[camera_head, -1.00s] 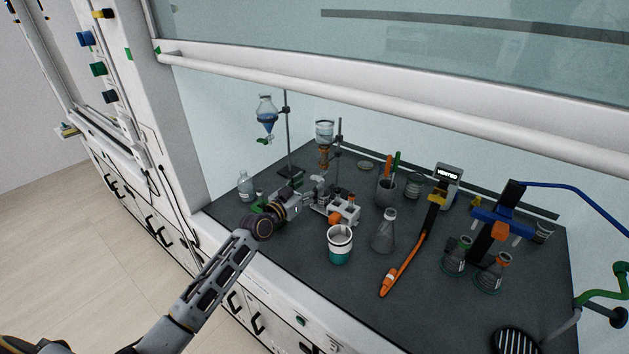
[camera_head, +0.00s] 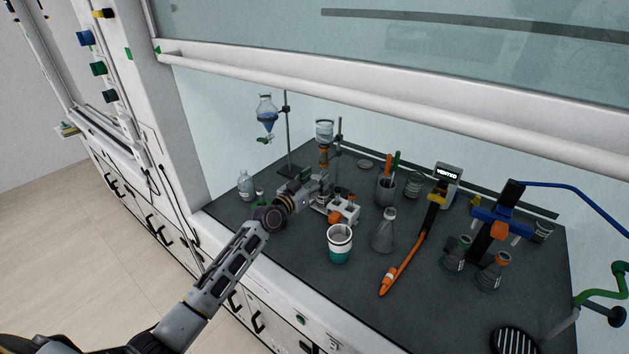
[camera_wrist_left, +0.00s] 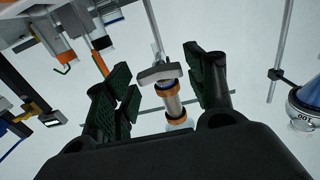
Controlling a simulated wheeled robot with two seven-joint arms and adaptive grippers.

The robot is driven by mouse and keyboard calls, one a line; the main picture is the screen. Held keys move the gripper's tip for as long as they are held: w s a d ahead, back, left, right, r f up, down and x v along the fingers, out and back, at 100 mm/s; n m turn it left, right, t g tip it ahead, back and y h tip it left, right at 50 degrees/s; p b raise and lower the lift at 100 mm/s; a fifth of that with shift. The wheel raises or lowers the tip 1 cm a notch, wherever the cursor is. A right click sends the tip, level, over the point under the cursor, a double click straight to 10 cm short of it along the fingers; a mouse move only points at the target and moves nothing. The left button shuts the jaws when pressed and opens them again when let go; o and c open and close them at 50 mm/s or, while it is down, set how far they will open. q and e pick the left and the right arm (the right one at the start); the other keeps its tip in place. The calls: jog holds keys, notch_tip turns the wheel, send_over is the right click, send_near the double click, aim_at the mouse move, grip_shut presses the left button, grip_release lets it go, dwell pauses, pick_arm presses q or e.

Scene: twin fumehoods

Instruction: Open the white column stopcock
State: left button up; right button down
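The white column stopcock (camera_wrist_left: 159,74) shows in the left wrist view as a pale grey-white handle, lying across the column's axis. The column (camera_wrist_left: 171,100) has orange-brown bands and a clear glass part. In the head view the column (camera_head: 324,133) stands upright on its stand. My left gripper (camera_head: 321,186) is at the column's lower part, and I cannot make out the stopcock there. In the left wrist view the left gripper (camera_wrist_left: 157,66) is open, its dark ridged fingers on either side of the handle with visible gaps. My right gripper is not in view.
A separatory funnel with blue liquid (camera_head: 266,118) hangs on a stand to the left. A white and teal cup (camera_head: 340,246), a flask (camera_head: 385,232) and a white device with an orange part (camera_head: 345,211) stand close to the arm. The hood sash (camera_head: 400,100) is raised above the bench.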

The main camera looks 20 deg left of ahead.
pick_arm(q)
jog(key=c, duration=0.7)
jog(key=shift+o, duration=0.2)
